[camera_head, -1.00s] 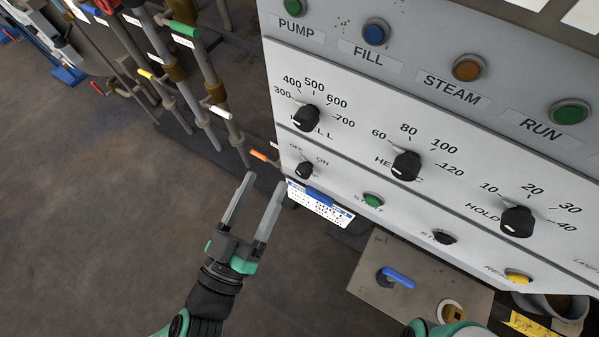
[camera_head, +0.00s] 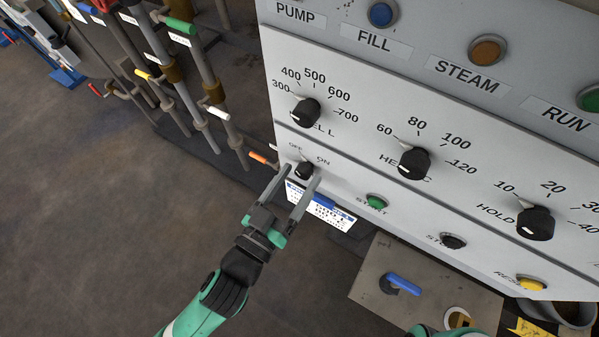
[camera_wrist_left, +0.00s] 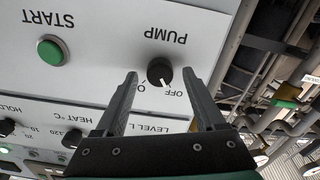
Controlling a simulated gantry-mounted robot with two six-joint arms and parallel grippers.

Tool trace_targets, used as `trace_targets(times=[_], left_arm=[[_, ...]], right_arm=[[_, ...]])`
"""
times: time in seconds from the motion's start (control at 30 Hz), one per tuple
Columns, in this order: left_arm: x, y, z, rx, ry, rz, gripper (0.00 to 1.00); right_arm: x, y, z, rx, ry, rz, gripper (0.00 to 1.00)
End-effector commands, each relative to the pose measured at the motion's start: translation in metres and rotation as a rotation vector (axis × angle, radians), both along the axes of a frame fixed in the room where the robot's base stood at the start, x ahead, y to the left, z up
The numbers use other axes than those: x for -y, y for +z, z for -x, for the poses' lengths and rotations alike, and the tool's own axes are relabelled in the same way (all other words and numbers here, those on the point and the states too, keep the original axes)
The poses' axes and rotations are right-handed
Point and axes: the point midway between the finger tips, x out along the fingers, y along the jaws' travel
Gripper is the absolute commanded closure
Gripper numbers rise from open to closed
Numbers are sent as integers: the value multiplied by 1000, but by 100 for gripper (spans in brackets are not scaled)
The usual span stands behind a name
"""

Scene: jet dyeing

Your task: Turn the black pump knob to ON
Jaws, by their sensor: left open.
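The black pump knob (camera_head: 304,170) sits on the lower left of the white control panel (camera_head: 400,195), below its OFF and ON labels. It also shows in the left wrist view (camera_wrist_left: 159,71), where its white pointer line is toward the OFF label. My left gripper (camera_head: 296,180) is open and empty, its fingers pointing at the panel. In the left wrist view its fingertips (camera_wrist_left: 160,74) lie on either side of the knob; I cannot tell whether they touch it. In the head view a finger lies just below the knob. A green part of my right arm shows at the bottom; its gripper is out of view.
Close by on the panel are the level knob (camera_head: 305,112), the heat knob (camera_head: 414,163) and the green START button (camera_head: 376,202). A blue-and-white tag (camera_head: 322,208) hangs below the pump knob. Pipes with coloured handles (camera_head: 180,26) stand at the left. The floor at lower left is clear.

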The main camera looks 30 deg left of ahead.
Motion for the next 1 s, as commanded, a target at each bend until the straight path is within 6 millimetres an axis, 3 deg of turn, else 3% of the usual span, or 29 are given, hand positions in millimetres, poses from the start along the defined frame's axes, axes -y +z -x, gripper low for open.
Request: trace_targets(times=[0.13, 0.37, 0.77, 1.0], left_arm=[[0, 0, -12, 1, 0, 1, 29], [0, 0, -13, 0, -1, 0, 29], [0, 0, -12, 0, -1, 1, 97], [0, 0, -12, 0, -1, -3, 100]], right_arm=[[0, -1, 0, 0, 0, 0, 42], [0, -1, 0, 0, 0, 0, 42], [0, -1, 0, 0, 0, 0, 42], [0, -1, 0, 0, 0, 0, 42]])
